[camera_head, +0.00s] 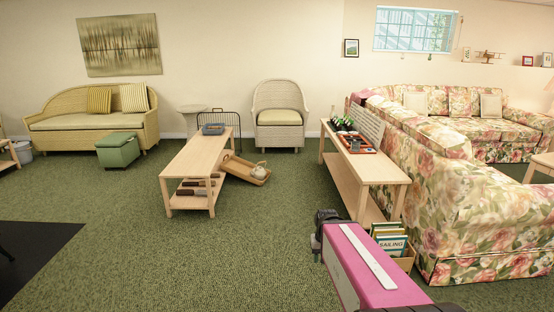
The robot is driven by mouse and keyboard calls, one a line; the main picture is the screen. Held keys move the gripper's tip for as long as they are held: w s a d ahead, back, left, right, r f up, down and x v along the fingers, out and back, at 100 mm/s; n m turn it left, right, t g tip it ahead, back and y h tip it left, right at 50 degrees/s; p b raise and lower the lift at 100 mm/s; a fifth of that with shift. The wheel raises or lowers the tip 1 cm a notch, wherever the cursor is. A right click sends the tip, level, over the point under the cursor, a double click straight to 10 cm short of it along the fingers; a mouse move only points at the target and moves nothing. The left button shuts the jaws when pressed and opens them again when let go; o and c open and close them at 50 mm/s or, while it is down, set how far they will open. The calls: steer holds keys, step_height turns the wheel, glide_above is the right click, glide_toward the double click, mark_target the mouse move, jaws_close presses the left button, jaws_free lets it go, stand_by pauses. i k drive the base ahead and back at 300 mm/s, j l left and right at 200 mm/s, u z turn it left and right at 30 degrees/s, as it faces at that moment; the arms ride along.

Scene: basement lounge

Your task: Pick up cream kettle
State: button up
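A small cream, rounded thing that looks like the cream kettle (260,171) sits at the right end of a tilted wooden tray (237,168). The tray leans by the right side of the low coffee table (188,154), with its right end on or near the carpet. My pink arm reaches in from the bottom right, and the dark part at its far end looks like my gripper (319,238). It is well short of the kettle, nearer the camera and to the right. Its fingers cannot be made out, and nothing is seen held in it.
A long console table (390,174) with bottles and a tray stands behind the floral sofa (470,215). A box of books (391,240) is on the floor beside my arm. A wicker chair (279,117) is at the back. Green carpet (235,255) is clear in front of the coffee table.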

mark_target(259, 172)
steer(key=i+j+z, duration=0.45)
steer(key=i, duration=0.3)
steer(key=i+j+z, duration=0.5)
steer(key=j, duration=0.3)
steer(key=i+j, duration=0.3)
steer(key=j, duration=0.15)
steer(key=i+j, duration=0.65)
steer(key=j, duration=0.2)
steer(key=i+j+z, duration=0.1)
steer(key=i+j, duration=0.55)
steer(key=j, duration=0.25)
